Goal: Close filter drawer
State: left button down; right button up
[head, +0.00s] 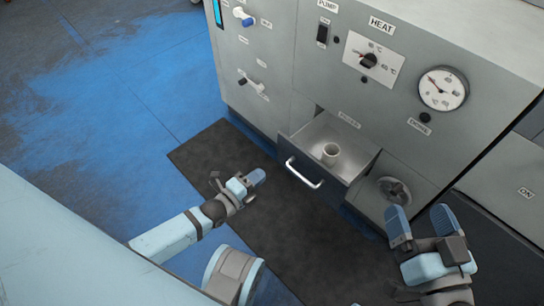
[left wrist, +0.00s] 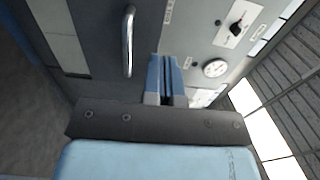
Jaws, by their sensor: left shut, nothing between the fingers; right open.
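My right gripper (head: 420,218) is open and empty, to the right of the drawer, in front of the machine's lower right part.
The machine (head: 270,60) carries a HEAT knob (head: 368,61), a round gauge (head: 443,88), several switches and valves, and a round dark knob (head: 394,190) right of the drawer. A dark mat (head: 215,160) lies on the blue floor (head: 130,90). Free floor lies left of the machine.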

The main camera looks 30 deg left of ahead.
pick_arm(q)
jog(key=b, duration=0.3)
send_near(294, 147)
jog(key=w, duration=0.2)
jog(key=x, duration=0.1)
jog(key=b+x, duration=0.1)
jog(key=x, duration=0.2)
jog(key=shift+d+f+b, duration=0.3)
jog(key=shift+d+b, duration=0.1)
jog(key=shift+w+d+r, duration=0.1)
jog(key=shift+w+d, duration=0.15)
jog(key=shift+w, duration=0.4)
pick_arm(e)
jog(key=shift+w+d+f+n, duration=0.2)
jog(key=shift+w+f+n, duration=0.35)
jog(key=shift+f, duration=0.25)
jog(key=shift+w+d+f+n, duration=0.2)
jog(key=shift+w+f+n, duration=0.15)
jog(key=shift+f+n, duration=0.35)
pick_arm(q)
jog(key=shift+r, duration=0.1)
pick_arm(e)
jog(key=shift+r, duration=0.1)
